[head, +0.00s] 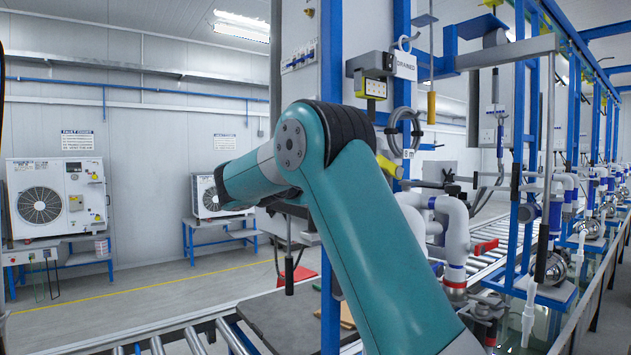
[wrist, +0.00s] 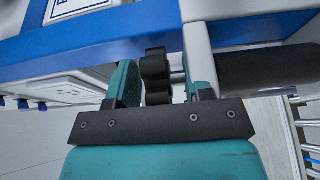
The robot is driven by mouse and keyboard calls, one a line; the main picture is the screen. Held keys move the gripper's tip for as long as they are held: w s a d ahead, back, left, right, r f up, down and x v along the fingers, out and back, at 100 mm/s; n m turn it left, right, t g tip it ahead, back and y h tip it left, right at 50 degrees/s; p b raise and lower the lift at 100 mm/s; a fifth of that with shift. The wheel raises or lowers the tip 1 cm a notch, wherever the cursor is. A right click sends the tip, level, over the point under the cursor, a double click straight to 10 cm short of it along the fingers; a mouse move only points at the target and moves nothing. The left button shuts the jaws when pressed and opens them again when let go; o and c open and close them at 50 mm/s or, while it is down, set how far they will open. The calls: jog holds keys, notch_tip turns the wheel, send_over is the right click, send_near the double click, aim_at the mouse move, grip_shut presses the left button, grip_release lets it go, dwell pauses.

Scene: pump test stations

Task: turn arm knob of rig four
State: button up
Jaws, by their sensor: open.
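In the wrist view, a black lobed knob (wrist: 155,76) sits between the two teal fingers of my gripper (wrist: 162,80). A short metal shaft shows at its right side. The gripper is open. The left finger is close beside the knob, and a narrow gap shows on the right; I cannot tell whether either finger touches it. In the head view, my teal arm fills the middle, and I cannot make out the gripper or this knob there. No rig number is readable.
In the wrist view, a blue beam (wrist: 110,42) runs behind the knob. A grey post (wrist: 197,45) and a black cylinder (wrist: 265,68) lie to the right. In the head view, white pipework (head: 455,235) stands right of my arm, and a roller conveyor (head: 190,330) runs below.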

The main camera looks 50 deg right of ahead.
grip_shut()
jog(key=shift+s+n+t+b, duration=0.1)
jog(key=shift+n+t+b, duration=0.25)
jog(key=shift+t, duration=0.25)
jog(key=n+t+y, duration=0.1)
jog(key=n+t, duration=0.2)
jog(key=t, duration=0.1)
jog(key=shift+s+y+b, duration=0.1)
jog(key=shift+y+b, duration=0.25)
jog(key=shift+y, duration=0.05)
jog(key=n+t+y, duration=0.3)
jog(key=t, duration=0.1)
jog(key=shift+d+n+t, duration=0.1)
jog(key=shift+n+t, duration=0.15)
jog(key=shift+t, duration=0.15)
jog(key=shift+n+t+y, duration=0.8)
jog(key=shift+y, duration=0.3)
